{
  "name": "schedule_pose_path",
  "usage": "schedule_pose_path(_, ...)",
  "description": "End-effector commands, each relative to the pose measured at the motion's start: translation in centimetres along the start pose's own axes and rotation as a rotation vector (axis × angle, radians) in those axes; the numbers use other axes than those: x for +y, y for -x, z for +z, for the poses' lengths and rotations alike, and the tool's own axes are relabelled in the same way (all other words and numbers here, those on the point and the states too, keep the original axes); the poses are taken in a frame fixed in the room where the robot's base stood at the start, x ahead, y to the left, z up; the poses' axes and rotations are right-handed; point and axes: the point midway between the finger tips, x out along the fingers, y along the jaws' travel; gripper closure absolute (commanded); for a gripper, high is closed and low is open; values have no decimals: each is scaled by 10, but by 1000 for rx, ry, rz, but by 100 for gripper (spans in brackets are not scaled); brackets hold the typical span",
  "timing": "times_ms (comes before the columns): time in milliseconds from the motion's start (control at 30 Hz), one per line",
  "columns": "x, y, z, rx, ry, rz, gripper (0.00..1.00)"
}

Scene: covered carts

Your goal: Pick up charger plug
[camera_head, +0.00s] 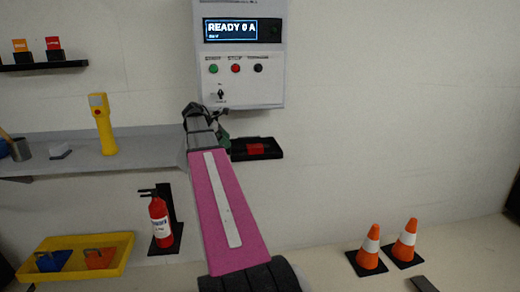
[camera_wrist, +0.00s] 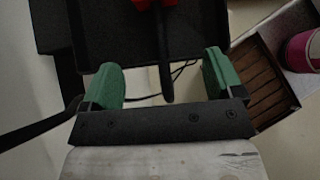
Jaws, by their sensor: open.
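The charger plug appears as a red block (camera_head: 255,149) on a small black wall shelf (camera_head: 272,155) below the control box. In the wrist view, a red part with a dark stem (camera_wrist: 165,50) shows at the top middle, against a black tray-like surface (camera_wrist: 110,35); I take it to be the same plug. My gripper (camera_wrist: 160,78) is open, its two green fingertips on either side of the stem's lower end, with gaps to both. Nothing is held. In the head view my gripper (camera_head: 222,122) is partly hidden by my arm, just up and left of the plug.
A control box (camera_head: 240,85) with a lit display hangs above. A grey shelf (camera_head: 85,150) on the left bears a yellow handheld device (camera_head: 102,123). Below stand a fire extinguisher (camera_head: 160,222), a yellow tray (camera_head: 122,248) and two cones (camera_head: 370,248). Thin dark cables (camera_wrist: 180,70) run behind the fingers.

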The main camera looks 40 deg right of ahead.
Motion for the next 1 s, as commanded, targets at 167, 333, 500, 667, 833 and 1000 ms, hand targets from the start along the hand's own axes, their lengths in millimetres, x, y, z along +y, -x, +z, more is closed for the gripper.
schedule_pose_path(167,-1,-25,25,0,-2,-2,14)
schedule_pose_path(333,-1,-46,46,0,-2,-1,14)
schedule_pose_path(500,0,-62,62,0,-1,0,14)
schedule_pose_path(667,0,-68,68,0,0,0,14)
schedule_pose_path(833,0,-78,67,0,1,-1,14)
schedule_pose_path(1000,-1,-101,68,0,0,-3,14)
